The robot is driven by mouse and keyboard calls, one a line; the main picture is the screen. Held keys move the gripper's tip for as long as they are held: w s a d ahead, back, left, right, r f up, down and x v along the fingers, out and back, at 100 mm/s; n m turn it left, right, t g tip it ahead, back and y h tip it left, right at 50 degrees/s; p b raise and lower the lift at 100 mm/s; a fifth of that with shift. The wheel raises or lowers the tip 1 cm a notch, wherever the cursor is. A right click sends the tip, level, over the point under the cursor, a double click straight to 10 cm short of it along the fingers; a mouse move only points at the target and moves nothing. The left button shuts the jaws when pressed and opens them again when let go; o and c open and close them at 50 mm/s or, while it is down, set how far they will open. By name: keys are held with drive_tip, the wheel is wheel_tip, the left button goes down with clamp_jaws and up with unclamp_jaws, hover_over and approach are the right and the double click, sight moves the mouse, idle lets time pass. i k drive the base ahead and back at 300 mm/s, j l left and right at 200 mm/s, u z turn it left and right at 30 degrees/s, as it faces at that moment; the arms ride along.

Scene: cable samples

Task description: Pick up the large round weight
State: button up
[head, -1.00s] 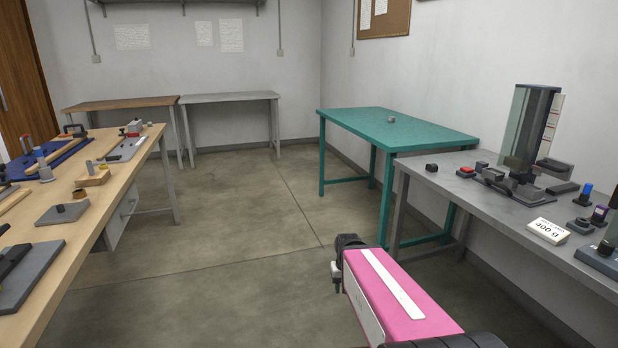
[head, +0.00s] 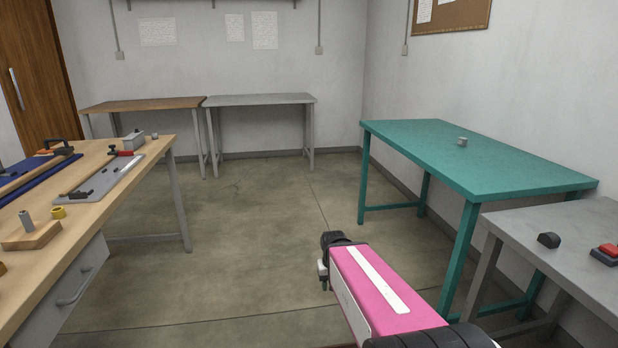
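A small round grey weight (head: 462,141) stands alone on the teal table (head: 420,150) at the right. It is the only round weight I can make out clearly, and its size is hard to judge from here. My arm shows at the bottom centre with its pink and white link, well short of the teal table and over the floor. A dark part (head: 335,245) is at the arm's far end. The fingers cannot be made out, so I cannot tell whether the gripper is open or shut. Nothing is visibly held.
A wooden bench (head: 150,165) with boards and fixtures is on the left. A grey bench (head: 560,240) with a dark block (head: 548,240) and a red-topped item (head: 606,252) is at the lower right. The floor (head: 260,220) between is clear. Two empty tables stand at the back.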

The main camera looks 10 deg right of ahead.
sight(462, 141)
drive_tip(key=i+z, duration=0.15)
drive_tip(key=i, duration=0.4)
drive_tip(key=i+j+z, duration=0.15)
drive_tip(key=i, duration=0.35)
drive_tip(key=i+j+z, duration=0.15)
drive_tip(key=i, duration=0.4)
